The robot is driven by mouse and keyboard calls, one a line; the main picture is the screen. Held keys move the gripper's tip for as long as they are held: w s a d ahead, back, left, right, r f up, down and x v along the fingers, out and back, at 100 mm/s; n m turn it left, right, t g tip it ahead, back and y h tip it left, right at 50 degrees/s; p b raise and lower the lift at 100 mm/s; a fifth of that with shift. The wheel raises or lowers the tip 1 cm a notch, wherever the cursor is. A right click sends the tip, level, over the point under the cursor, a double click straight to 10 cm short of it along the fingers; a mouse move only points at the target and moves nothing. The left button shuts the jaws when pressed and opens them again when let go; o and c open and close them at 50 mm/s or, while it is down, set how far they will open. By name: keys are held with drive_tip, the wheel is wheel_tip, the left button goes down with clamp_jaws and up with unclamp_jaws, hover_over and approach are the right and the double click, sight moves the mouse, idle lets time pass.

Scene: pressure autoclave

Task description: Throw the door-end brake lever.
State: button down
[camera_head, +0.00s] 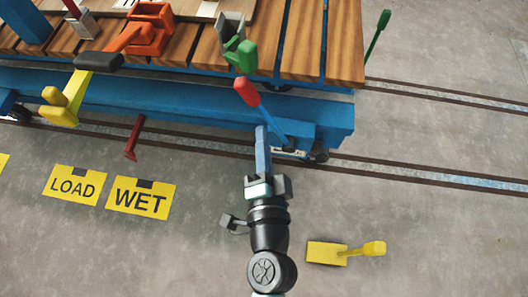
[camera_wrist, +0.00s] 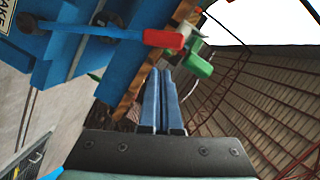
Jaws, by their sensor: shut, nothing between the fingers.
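A lever with a red grip (camera_head: 247,92) and a blue shaft (camera_head: 275,123) stands at the right end of the blue cart beam, tilted up and left. In the wrist view its red grip (camera_wrist: 163,38) lies across the upper middle. A plate near its pivot (camera_wrist: 14,14) shows letters ending in "AKE". My gripper (camera_head: 261,130) is shut and empty, just in front of the shaft and below the grip in the head view. In the wrist view its blue fingers (camera_wrist: 160,72) end a little below the grip, apparently without touching it.
A green handle (camera_head: 246,57) stands close behind the red grip. A yellow lever (camera_head: 60,105), an orange clamp (camera_head: 148,32) and a red peg (camera_head: 133,140) are farther left. A yellow pedal (camera_head: 327,253) lies right of my arm. Floor on the right is mostly clear.

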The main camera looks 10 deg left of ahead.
drive_tip(key=shift+b+v, duration=0.3)
drive_tip(key=shift+v, duration=1.35)
drive_tip(key=shift+w+r, duration=0.1)
drive_tip(key=shift+r, duration=0.05)
drive_tip(key=w+r+n+t+y, duration=0.1)
drive_tip(key=w+r+n+t, duration=0.3)
drive_tip(key=r, duration=1)
drive_tip(key=w+r+n+t, duration=0.1)
drive_tip(key=w+r+n, duration=0.4)
drive_tip(key=r, duration=0.9)
drive_tip(key=s+d+r+t+h+p, duration=0.1)
drive_tip(key=s+d+r+t+h, duration=0.1)
drive_tip(key=r, duration=0.6)
drive_tip(key=s+d+r+t+h, duration=0.1)
drive_tip(key=s+r+t+h, duration=0.1)
drive_tip(key=r, duration=0.7)
drive_tip(key=s+d+r+t+h+p, duration=0.1)
drive_tip(key=s+d+r+t, duration=0.1)
drive_tip(key=r, duration=0.6)
wheel_tip(320, 180, up, 31)
drive_tip(key=p, duration=3)
drive_tip(key=shift+a+f+n+p, duration=0.15)
drive_tip(key=shift+a+n+p, duration=0.15)
drive_tip(key=shift+p, duration=0.05)
drive_tip(key=shift+f, duration=0.1)
